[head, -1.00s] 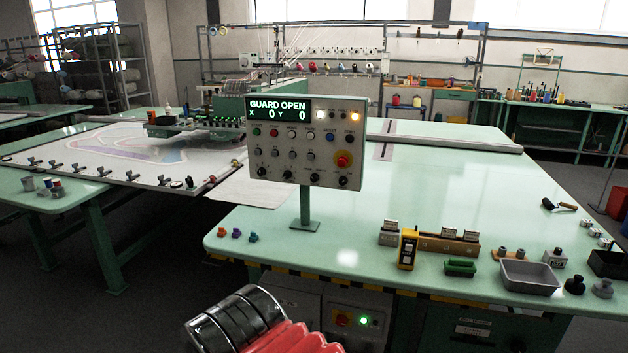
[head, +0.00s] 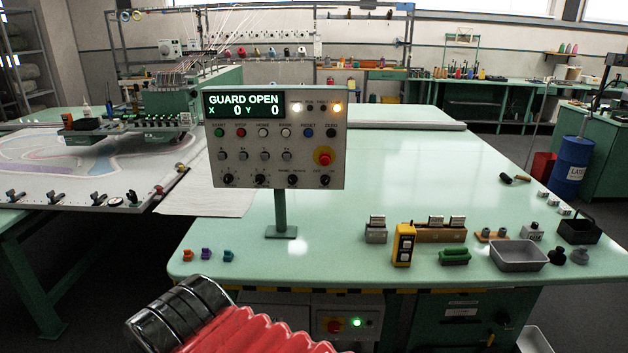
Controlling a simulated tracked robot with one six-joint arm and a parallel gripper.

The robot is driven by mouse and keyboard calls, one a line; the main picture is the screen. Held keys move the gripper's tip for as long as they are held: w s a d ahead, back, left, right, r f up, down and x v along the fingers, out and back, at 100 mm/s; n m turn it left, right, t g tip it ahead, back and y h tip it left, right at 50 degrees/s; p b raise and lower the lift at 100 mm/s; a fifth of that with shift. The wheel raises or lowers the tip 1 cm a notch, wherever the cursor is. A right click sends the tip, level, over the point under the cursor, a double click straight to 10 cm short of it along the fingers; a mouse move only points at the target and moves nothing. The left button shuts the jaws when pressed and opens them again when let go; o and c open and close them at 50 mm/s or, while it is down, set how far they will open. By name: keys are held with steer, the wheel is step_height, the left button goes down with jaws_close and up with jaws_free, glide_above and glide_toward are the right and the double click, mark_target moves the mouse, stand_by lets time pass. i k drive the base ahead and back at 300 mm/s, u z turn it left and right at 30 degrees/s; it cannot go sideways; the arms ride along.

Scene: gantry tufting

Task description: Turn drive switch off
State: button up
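The control panel (head: 336,163) stands on a green post on the pale green table. Below the table edge, a cabinet front carries a red-and-yellow switch (head: 333,325) and a lit green lamp (head: 357,323). The labels are too small to read, so I cannot tell which control is the drive switch. Part of my arm shows at the bottom; my gripper is not in view.
The table (head: 330,228) is clear behind the panel. At the front right are a yellow handset (head: 403,244), a grey tray (head: 518,255) and small parts. Small coloured clips (head: 206,254) lie at the front left. A frame with patterned cloth (head: 75,165) lies left.

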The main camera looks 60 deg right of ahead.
mark_target(324, 179)
steer(key=z, duration=0.45)
steer(key=i, duration=1.15)
steer(key=z, duration=0.45)
